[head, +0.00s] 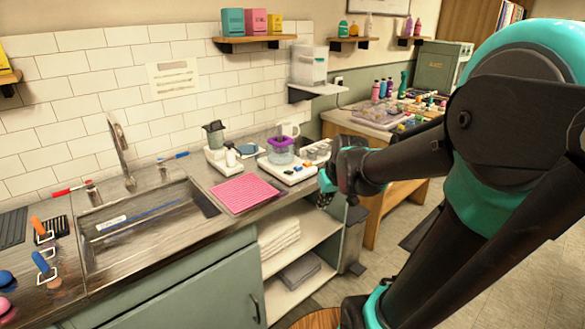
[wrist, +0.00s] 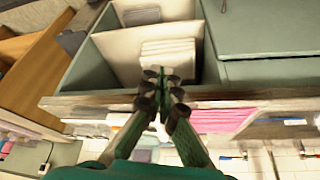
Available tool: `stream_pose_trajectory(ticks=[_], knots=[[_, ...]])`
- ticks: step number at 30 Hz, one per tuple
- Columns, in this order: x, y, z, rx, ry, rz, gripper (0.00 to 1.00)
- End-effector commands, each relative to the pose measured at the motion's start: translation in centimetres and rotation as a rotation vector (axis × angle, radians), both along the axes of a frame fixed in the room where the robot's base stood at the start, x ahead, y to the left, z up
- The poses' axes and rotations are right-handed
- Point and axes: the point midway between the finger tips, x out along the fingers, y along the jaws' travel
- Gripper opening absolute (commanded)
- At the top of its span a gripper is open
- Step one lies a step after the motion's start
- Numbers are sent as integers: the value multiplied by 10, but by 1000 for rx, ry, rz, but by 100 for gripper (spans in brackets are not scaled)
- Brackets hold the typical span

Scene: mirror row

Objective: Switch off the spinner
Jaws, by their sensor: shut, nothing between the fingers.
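A clear tub with a purple rim (head: 281,145) stands on a white base (head: 287,174) on the counter, right of the pink mat; it looks like the spinner. Small dark, blue and red parts show on the front of the base, too small to read as switches. Whether the tub is turning cannot be told. My gripper (head: 325,190) is in front of the counter's right end, below and right of the white base, apart from it. In the wrist view my gripper (wrist: 163,80) is shut and empty, with the counter edge and shelves beyond it.
The pink ribbed mat (head: 244,193) lies left of the white base, beside the sink (head: 145,225). A blender-like appliance (head: 216,148) stands behind the mat. Open shelves below hold folded towels (head: 279,238). A cluttered side table (head: 372,125) stands behind my arm.

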Motion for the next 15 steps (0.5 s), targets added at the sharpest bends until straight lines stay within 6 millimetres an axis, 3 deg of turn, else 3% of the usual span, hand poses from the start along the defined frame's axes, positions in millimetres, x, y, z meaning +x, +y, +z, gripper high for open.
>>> stream_pose_trajectory(ticks=[1,6,10,15], knots=[[28,6,21,7,-15,48,0],[103,27,84,24,-75,210,0],[140,38,118,31,-115,297,0],[163,45,140,35,-142,354,0]])
